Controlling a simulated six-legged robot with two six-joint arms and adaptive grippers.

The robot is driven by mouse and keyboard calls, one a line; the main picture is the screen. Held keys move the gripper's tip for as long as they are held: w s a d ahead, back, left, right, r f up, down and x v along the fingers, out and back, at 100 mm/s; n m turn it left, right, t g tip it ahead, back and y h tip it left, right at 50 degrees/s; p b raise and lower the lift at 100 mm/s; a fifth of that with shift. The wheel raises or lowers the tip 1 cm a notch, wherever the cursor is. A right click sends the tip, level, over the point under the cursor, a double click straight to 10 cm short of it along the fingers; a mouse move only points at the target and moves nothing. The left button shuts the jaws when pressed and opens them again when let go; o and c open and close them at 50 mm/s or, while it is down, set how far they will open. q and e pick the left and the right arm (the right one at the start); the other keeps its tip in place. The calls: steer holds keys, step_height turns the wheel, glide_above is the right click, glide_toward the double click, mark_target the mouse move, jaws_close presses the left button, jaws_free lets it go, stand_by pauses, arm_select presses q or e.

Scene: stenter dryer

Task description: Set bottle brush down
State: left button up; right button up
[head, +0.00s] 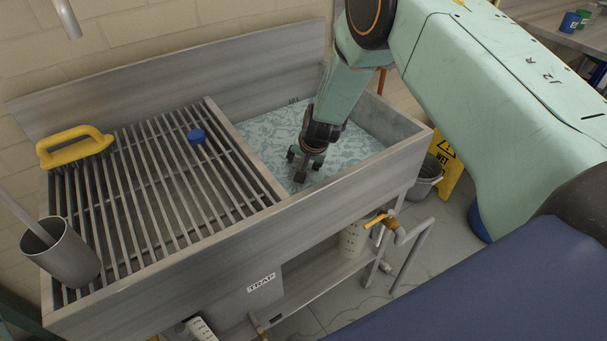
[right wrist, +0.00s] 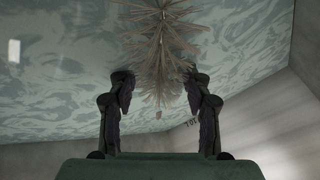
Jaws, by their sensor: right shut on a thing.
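My right gripper (head: 301,168) reaches down into the right basin (head: 400,128) of the metal sink, over its pale, mottled blue-green contents (head: 262,150). In the right wrist view its two fingers (right wrist: 160,84) stand on either side of the bottle brush (right wrist: 160,50), shut on it. The brush shows as a fan of tan bristles against the mottled surface. I cannot tell whether it touches that surface. In the head view I cannot make out the brush at the fingers. My left gripper is not in view.
A slatted rack (head: 150,190) covers the sink's left side. On it are a yellow-handled brush (head: 75,140), a blue cap (head: 196,136) and a grey cup (head: 62,254) with a rod in it. A yellow sign (head: 447,160) and grey bucket (head: 425,178) stand right of the sink.

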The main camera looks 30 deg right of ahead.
step_height(320, 180, down, 3)
steer(key=b, duration=0.2)
steer(key=shift+f+b, duration=0.15)
steer(key=shift+b, duration=0.25)
steer(key=shift+f, duration=0.2)
steer(key=shift+w, duration=0.1)
steer(key=shift+f+b, duration=0.15)
steer(key=shift+b, duration=0.15)
steer(key=o, duration=1.1)
steer(key=shift+f, duration=0.1)
steer(key=shift+o, duration=0.2)
